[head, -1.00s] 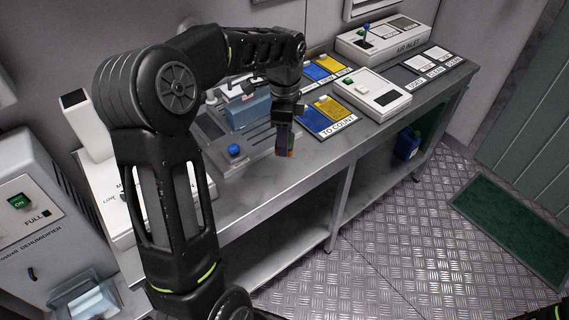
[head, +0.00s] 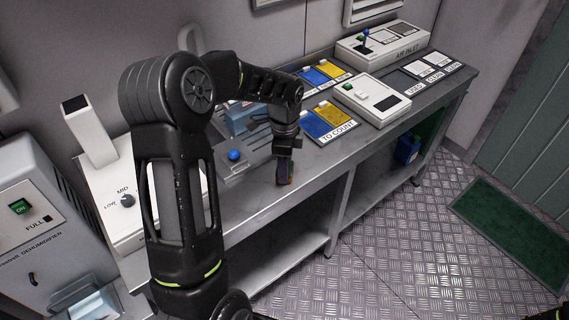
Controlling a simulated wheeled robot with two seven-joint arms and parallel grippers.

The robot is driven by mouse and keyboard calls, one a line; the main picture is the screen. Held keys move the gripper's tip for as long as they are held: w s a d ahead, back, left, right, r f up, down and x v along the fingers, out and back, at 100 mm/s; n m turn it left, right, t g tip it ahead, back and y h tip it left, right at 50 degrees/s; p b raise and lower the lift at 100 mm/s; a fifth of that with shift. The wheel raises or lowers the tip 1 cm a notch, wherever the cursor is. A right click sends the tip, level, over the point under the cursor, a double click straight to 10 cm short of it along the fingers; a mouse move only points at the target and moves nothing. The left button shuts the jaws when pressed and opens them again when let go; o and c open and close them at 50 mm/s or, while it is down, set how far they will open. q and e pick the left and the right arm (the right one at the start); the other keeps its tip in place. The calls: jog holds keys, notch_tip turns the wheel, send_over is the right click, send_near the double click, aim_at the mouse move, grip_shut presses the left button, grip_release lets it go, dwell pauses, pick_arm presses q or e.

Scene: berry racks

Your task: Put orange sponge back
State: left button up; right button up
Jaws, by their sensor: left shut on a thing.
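My left gripper (head: 284,178) points down over the front part of the grey bench (head: 240,203), just right of the blue-knobbed device. My right gripper is not in view.
A device with a blue knob (head: 234,155) is left of the gripper. Blue and yellow cards marked "TO COUNT" (head: 338,133) lie to the right, before a white box (head: 372,97). A white unit with a dial (head: 127,200) stands left. The bench's front strip is clear.

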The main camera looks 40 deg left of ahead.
pick_arm(q)
jog(key=o, duration=1.3)
jog(key=shift+f, duration=0.1)
notch_tip(320, 180, up, 12)
jog(key=shift+r, duration=0.15)
